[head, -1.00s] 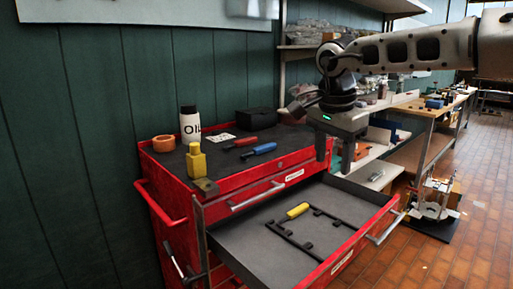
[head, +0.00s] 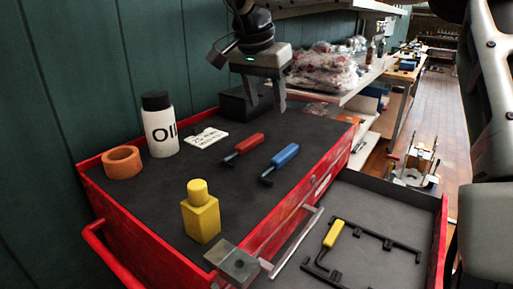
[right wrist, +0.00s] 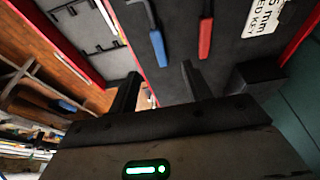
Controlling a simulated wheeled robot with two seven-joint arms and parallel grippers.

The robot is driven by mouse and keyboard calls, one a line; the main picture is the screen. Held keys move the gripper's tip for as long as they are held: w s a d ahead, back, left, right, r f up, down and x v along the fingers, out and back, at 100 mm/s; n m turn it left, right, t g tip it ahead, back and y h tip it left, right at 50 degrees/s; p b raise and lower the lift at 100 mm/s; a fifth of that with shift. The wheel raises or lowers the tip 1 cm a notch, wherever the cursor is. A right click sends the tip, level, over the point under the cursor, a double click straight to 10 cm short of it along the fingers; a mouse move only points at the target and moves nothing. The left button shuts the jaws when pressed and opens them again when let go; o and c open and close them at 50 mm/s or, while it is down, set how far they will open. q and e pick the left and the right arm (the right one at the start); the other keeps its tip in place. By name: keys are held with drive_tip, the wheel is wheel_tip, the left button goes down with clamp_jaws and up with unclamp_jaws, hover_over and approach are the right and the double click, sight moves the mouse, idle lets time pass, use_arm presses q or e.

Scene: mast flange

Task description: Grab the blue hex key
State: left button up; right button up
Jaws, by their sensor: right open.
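The blue hex key (head: 285,154) lies on the dark top of the red tool cart (head: 330,150), with its bent shaft toward the front left. In the right wrist view the blue hex key (right wrist: 158,48) shows just beyond my fingertips. My right gripper (head: 266,105) is open and empty, above the back of the cart top in front of the black box. In the right wrist view its fingers (right wrist: 160,72) stand apart, with nothing between them. The red hex key (head: 249,143) lies left of the blue one. My left gripper is out of view.
A yellow hex key (head: 333,233) lies in the open drawer (head: 375,205). A white label card (head: 206,138), an oil bottle (head: 160,126), an orange ring (head: 123,162), a yellow bottle (head: 201,214) and a black box (head: 238,103) stand on the top. Bare surface lies around the keys.

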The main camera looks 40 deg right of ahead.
approach(278, 157)
drive_tip(key=x, duration=0.2)
drive_tip(key=shift+d+f, duration=0.1)
drive_tip(key=shift+f, duration=0.15)
drive_tip(key=shift+p+x, duration=0.4)
drive_tip(key=shift+x, duration=0.4)
drive_tip(key=p+x, duration=0.1)
drive_tip(key=x, duration=0.3)
drive_tip(key=shift+w+d+f, duration=0.1)
drive_tip(key=shift+d+f, duration=0.05)
drive_tip(key=shift+f, duration=0.15)
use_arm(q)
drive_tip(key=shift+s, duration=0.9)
use_arm(e)
clamp_jaws()
